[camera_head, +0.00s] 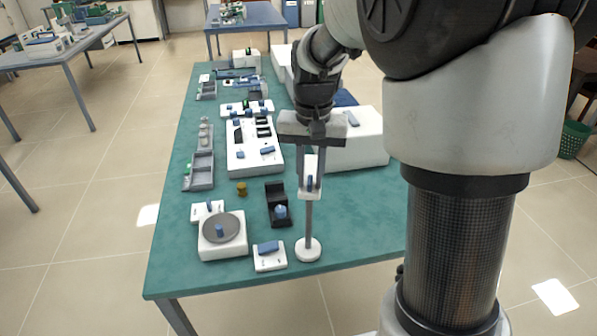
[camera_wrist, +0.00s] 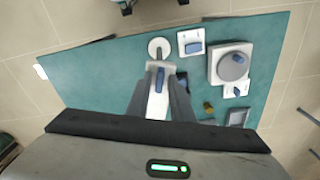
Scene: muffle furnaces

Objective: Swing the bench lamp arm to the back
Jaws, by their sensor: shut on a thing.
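The bench lamp stands near the front edge of the green table. It has a round white base (camera_head: 308,250), a thin grey post (camera_head: 309,222) and a white arm (camera_head: 306,188) with a blue grip at the top. My gripper (camera_head: 311,180) points down over the post, with its fingers either side of the lamp arm and shut on it. In the wrist view the white lamp arm (camera_wrist: 157,107) runs between the two fingers, with the round base (camera_wrist: 159,46) beyond. The fingers partly hide the arm, and the exact contact is unclear.
Bare table lies right of the lamp.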

